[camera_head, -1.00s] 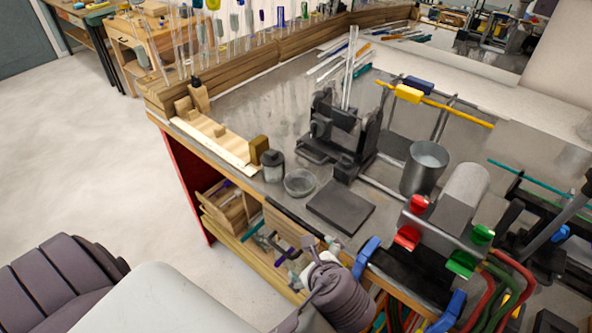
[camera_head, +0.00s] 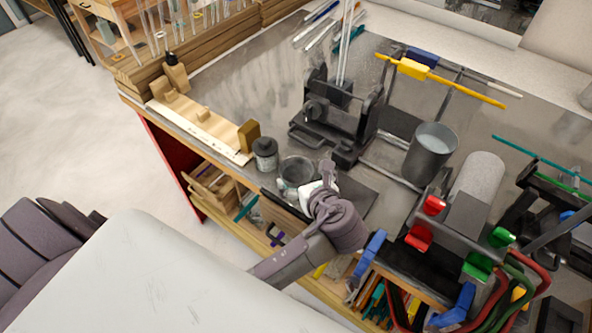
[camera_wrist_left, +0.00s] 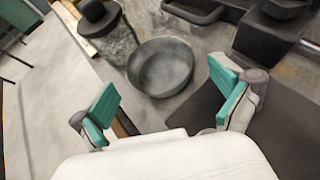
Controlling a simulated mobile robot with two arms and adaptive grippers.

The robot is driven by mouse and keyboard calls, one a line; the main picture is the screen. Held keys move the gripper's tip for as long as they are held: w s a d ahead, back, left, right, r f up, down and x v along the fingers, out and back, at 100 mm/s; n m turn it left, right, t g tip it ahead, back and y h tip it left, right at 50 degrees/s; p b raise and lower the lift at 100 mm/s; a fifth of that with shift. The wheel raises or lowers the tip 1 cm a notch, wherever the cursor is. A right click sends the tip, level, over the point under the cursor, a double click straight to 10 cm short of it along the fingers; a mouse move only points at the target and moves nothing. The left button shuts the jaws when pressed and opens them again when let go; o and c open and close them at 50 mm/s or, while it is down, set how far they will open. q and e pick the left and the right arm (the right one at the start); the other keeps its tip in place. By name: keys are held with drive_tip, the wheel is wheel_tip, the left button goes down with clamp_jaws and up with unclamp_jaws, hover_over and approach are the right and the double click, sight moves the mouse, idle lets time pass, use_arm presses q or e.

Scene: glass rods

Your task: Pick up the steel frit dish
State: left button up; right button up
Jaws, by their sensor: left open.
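The steel frit dish (camera_head: 297,171) is a small round grey bowl standing upright on the bench near its front edge. It also shows whole in the left wrist view (camera_wrist_left: 160,67), just beyond the fingertips. My left gripper (camera_head: 312,188) is at the dish's near right side in the head view, covering part of it. In the left wrist view my left gripper (camera_wrist_left: 164,96) is open, with its teal pads apart on either side of the dish's near side and nothing between them. My right gripper is not in view.
A dark-lidded jar (camera_head: 265,154) stands close left of the dish. A dark flat pad (camera_head: 360,195) lies to its right, partly behind my arm. A black fixture (camera_head: 335,115) stands behind, and a metal cup (camera_head: 430,152) stands farther right. The bench behind the jar is fairly clear.

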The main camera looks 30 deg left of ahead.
sight(292, 164)
use_arm(q)
drive_tip(key=shift+w+a+f+p, duration=0.15)
drive_tip(key=shift+w+a+p, duration=0.35)
drive_tip(key=shift+a+p, duration=0.25)
drive_tip(key=shift+x, duration=1.15)
drive_tip(key=shift+w+a+f, duration=0.1)
drive_tip(key=shift+w+f, duration=0.05)
drive_tip(key=shift+f, duration=0.2)
drive_tip(key=c, duration=0.7)
drive_tip(key=shift+c, duration=1.5)
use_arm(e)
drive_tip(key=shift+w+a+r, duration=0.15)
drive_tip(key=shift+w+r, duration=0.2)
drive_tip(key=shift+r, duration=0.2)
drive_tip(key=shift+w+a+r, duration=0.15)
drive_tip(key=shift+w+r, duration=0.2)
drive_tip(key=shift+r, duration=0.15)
